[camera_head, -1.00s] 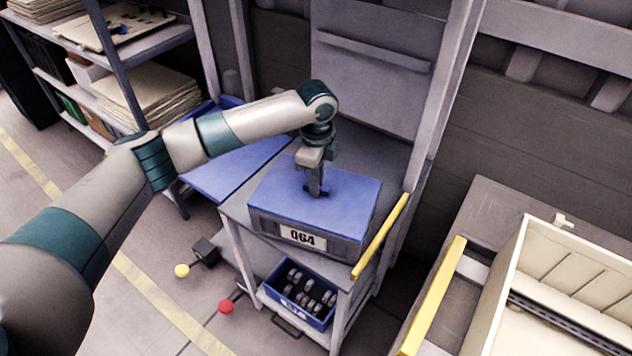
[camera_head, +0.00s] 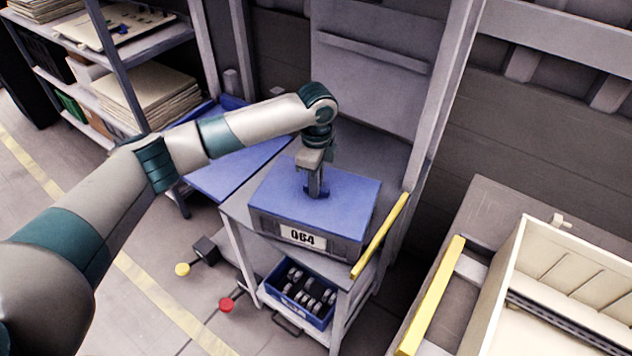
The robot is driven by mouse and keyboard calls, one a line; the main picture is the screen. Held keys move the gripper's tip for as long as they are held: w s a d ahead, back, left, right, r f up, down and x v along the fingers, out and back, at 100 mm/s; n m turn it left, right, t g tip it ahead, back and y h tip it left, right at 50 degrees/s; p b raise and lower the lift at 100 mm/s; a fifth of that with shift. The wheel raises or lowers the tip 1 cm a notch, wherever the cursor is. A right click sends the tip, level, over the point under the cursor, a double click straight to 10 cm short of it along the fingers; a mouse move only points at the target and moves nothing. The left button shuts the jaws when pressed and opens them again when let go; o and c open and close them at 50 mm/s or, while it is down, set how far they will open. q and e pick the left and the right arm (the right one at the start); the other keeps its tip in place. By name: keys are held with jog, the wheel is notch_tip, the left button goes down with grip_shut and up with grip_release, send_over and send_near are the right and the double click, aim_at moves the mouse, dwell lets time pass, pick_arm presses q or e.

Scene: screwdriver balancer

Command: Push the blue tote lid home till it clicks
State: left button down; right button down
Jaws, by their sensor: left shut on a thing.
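The blue tote lid (camera_head: 348,203) lies flat on top of the dark tote (camera_head: 338,243), which carries a white label reading 064. The tote stands on the grey stand's upper shelf. My left gripper (camera_head: 315,191) points straight down onto the middle of the lid, shut on a small dark part there, likely the lid's handle. The fingertips hide most of that part. Whether the lid sits fully down on the rim cannot be told from this view. My right gripper is out of view.
A blue bin (camera_head: 300,293) of dark parts sits on the stand's lower shelf. A yellow rail (camera_head: 381,236) runs along the stand's right side. A blue sloped panel (camera_head: 235,168) is behind left. A cream crate (camera_head: 570,290) is at right. Red (camera_head: 226,304) and yellow (camera_head: 182,269) knobs are near the floor.

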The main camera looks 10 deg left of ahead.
pick_arm(q)
jog(key=shift+s+f, duration=0.1)
jog(key=shift+f, duration=0.05)
jog(key=c, duration=1.7)
grip_release()
jog(key=shift+o, duration=0.2)
jog(key=shift+r+b, duration=0.3)
jog(key=shift+r, duration=0.35)
notch_tip(320, 180, up, 16)
jog(key=b, duration=0.4)
jog(key=shift+r, duration=0.25)
